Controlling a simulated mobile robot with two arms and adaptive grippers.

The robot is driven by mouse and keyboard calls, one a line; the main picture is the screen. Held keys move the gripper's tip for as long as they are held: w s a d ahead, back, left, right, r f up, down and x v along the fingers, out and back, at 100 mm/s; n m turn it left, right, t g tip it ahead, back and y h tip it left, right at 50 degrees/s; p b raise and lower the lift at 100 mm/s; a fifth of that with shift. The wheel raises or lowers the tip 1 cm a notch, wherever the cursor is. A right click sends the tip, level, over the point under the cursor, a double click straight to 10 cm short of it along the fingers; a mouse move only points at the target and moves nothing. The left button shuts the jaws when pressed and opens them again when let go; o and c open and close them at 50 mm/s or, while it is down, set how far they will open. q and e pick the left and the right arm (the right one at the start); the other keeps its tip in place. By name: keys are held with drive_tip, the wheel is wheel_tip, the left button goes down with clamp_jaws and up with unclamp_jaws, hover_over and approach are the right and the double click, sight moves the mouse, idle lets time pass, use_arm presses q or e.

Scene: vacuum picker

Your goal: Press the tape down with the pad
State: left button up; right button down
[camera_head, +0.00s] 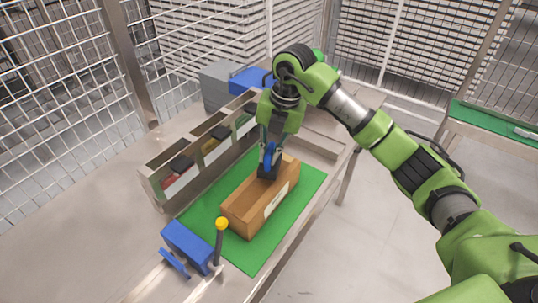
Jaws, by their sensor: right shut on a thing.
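A brown cardboard box (250,200) lies on the green mat (193,216), its long side running from front left to back right. My right gripper (269,157) points down over the box's far part and is shut on a blue-handled pad with a dark base. The pad (268,172) is at the box's top, seemingly touching it; the exact contact is hard to tell. I cannot make out the tape clearly; the pad and gripper cover part of the top. A pale label (277,199) shows on the box's right side. My left gripper is out of view.
A row of open bins (164,173) with small items stands left of the mat. A blue holder (187,246) and a yellow-topped post (221,224) stand at the front. Grey and blue boxes (222,80) stand behind. Wire fencing surrounds the table.

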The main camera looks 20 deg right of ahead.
wheel_tip(320, 180, up, 2)
drive_tip(key=shift+p, duration=0.4)
drive_tip(key=shift+w+d, duration=0.1)
drive_tip(key=w+d+m, duration=0.1)
drive_tip(key=d+m, duration=0.1)
drive_tip(key=w+d+r+m+p, duration=0.1)
drive_tip(key=w+d+m, duration=0.1)
drive_tip(key=shift+w+r+t, duration=0.15)
drive_tip(key=shift+w+t, duration=0.1)
drive_tip(key=shift+t, duration=0.05)
drive_tip(key=shift+w+d+f+h+b, duration=0.15)
drive_tip(key=shift+f+b, duration=0.3)
drive_tip(key=shift+f, duration=0.3)
drive_tip(key=shift+d+f+h+b, duration=0.15)
drive_tip(key=shift+f+b, duration=0.3)
drive_tip(key=shift+f, duration=0.3)
drive_tip(key=shift+a+f, duration=0.1)
drive_tip(key=shift+a, duration=0.05)
drive_tip(key=shift+f+b, duration=0.65)
drive_tip(key=shift+f, duration=0.25)
drive_tip(key=shift+f+b, duration=0.3)
drive_tip(key=shift+f, duration=0.2)
